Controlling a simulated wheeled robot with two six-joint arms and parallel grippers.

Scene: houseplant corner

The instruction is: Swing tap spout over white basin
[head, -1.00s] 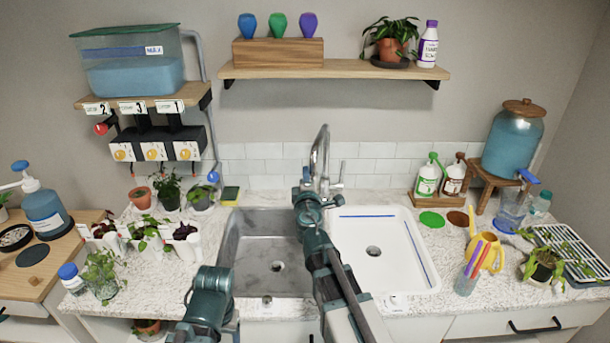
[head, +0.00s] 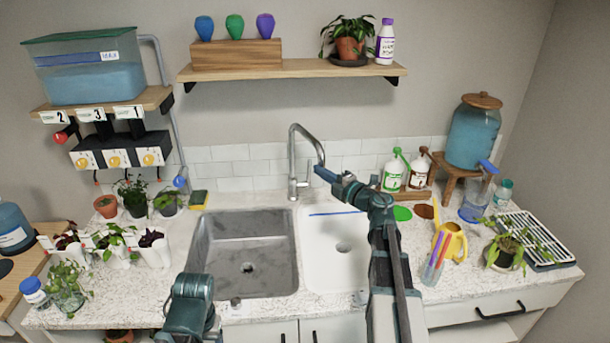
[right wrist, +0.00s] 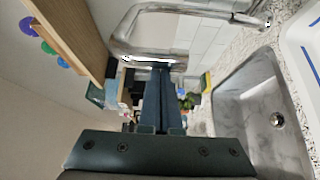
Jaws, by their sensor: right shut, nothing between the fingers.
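The chrome tap (head: 293,160) stands behind the sinks. Its arched spout (head: 308,134) slants right, its end in front of the tiles and towards the back left of the white basin (head: 343,270). I cannot tell whether the end is above the basin. My right gripper (head: 320,172) is shut and empty beside the spout's end. In the right wrist view its closed fingers (right wrist: 157,70) reach up to the bent spout (right wrist: 150,30); contact is unclear. My left arm shows at the bottom, but its gripper is out of view.
The grey steel sink (head: 247,250) lies left of the white basin. A wooden shelf (head: 300,68) hangs above the tap. Two bottles (head: 393,172) stand on a wooden tray to the right. A yellow watering can (head: 452,240) stands at the front right.

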